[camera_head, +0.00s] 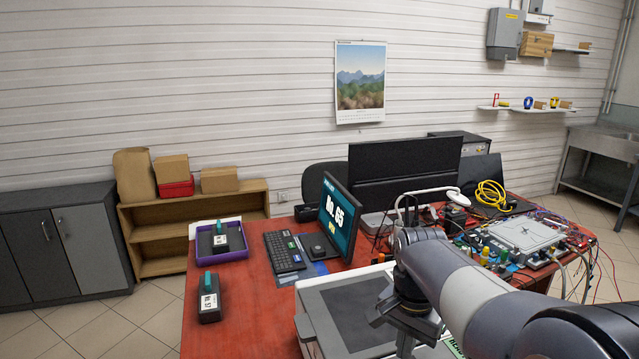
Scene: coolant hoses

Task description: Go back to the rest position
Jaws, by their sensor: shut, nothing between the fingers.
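My arm reaches in from the lower right, and its wrist bends downward over the front of the red table (245,325). My gripper (404,318) hangs below the wrist, above a grey box-like unit (350,312) with a dark top. It is shut and holds nothing. Its fingertips are small and partly hidden. To the right, behind my arm, a white-topped device (525,236) sits among colored hose ends and wires; my arm hides part of its near side.
A coiled yellow cable (491,194) lies at the back right.

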